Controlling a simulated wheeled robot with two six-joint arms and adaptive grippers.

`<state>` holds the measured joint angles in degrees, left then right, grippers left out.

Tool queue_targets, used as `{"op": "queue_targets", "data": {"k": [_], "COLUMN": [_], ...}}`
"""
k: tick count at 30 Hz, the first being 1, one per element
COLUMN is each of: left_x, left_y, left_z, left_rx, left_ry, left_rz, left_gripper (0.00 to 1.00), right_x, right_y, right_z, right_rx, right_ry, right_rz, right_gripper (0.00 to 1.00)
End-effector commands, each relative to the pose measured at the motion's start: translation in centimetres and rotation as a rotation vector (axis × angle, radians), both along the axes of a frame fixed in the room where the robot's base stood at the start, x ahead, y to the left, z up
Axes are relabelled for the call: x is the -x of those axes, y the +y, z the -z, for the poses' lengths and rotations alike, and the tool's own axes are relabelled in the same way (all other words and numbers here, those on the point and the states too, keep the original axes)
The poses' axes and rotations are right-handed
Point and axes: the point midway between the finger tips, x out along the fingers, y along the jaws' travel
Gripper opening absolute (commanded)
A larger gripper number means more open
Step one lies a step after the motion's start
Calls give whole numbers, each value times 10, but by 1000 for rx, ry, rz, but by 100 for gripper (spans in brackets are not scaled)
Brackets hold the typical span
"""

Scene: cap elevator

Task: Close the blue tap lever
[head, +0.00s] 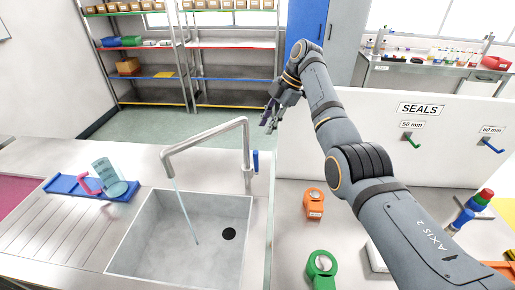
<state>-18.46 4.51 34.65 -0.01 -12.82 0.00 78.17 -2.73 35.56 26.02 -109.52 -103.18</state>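The tap (205,138) is a grey bent pipe over the sink, and a thin stream of water (184,205) runs from its spout into the basin. The blue tap lever (256,161) sits on the right side of the tap's upright and points roughly upright. My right gripper (270,120) is above and a little right of the tap, apart from the lever, with its fingers pointing down and left. Its fingers look spread, with nothing seen between them. My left gripper is not in view.
The sink (140,240) has a dark drain. Left of it, a clear cup (108,176) with a pink handle leans on a blue tray (65,184). Orange (314,203) and green (322,265) objects stand right of the sink. A white "SEALS" panel (310,150) rises behind them.

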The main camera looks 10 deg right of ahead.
Motion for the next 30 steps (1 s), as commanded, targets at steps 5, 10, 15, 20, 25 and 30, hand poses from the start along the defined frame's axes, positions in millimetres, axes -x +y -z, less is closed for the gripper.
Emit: {"op": "queue_targets", "data": {"k": [5, 10, 15, 20, 25, 30], "left_x": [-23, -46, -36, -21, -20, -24], "left_y": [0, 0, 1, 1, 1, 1], "left_z": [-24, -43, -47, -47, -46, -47], "left_rx": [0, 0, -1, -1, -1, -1], "left_ry": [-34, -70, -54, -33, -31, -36], "left_rz": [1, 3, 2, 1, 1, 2], "left_gripper": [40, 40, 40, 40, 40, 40], "right_x": [1, 0, -1, -1, -1, -1], "right_y": [0, 18, 28, 32, 32, 32], "right_z": [43, 77, 103, 112, 113, 113], "right_rx": [1, 0, 0, 0, 1, 1], "right_ry": [6, 4, 4, 1, 0, 0], "right_rz": [1, -1, 1, 1, 1, 1], "right_gripper": [27, 27, 27, 27, 27, 12]}}
